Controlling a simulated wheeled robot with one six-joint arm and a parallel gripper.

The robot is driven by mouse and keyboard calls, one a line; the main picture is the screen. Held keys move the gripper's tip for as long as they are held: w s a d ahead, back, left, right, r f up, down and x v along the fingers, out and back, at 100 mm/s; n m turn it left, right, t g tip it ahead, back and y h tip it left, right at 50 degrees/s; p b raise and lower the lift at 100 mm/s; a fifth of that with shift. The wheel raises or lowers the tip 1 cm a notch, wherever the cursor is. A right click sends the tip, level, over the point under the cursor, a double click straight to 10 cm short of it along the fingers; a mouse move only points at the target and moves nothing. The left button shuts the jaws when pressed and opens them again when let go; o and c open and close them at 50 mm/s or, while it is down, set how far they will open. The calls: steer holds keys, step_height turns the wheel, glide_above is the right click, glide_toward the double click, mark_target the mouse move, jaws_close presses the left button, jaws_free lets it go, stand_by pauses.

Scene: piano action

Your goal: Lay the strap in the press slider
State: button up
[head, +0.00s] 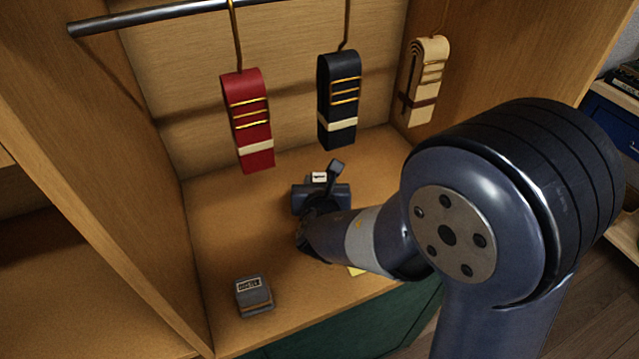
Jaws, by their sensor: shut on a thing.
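A dark press-like block (338,196) stands on the cabinet floor, with a grey lever (336,167) raised above it and a small white label (318,177) at its back. I take it for the press; its slider cannot be made out. My gripper (304,236) is low over the floor just in front of the block, partly hidden by my own wrist. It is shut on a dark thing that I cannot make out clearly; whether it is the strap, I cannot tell. Whether it touches the block is also unclear.
A red folded strap (248,125), a dark one (338,100) and a cream one (424,80) hang from the metal rod (150,17). A grey labelled block (253,294) stands at the front left.

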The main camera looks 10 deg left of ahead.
steer(key=shift+w+a, duration=0.25)
steer(key=shift+w, duration=0.7)
steer(key=shift+f, duration=1.75)
steer(key=shift+f, duration=0.15)
steer(key=o, duration=1)
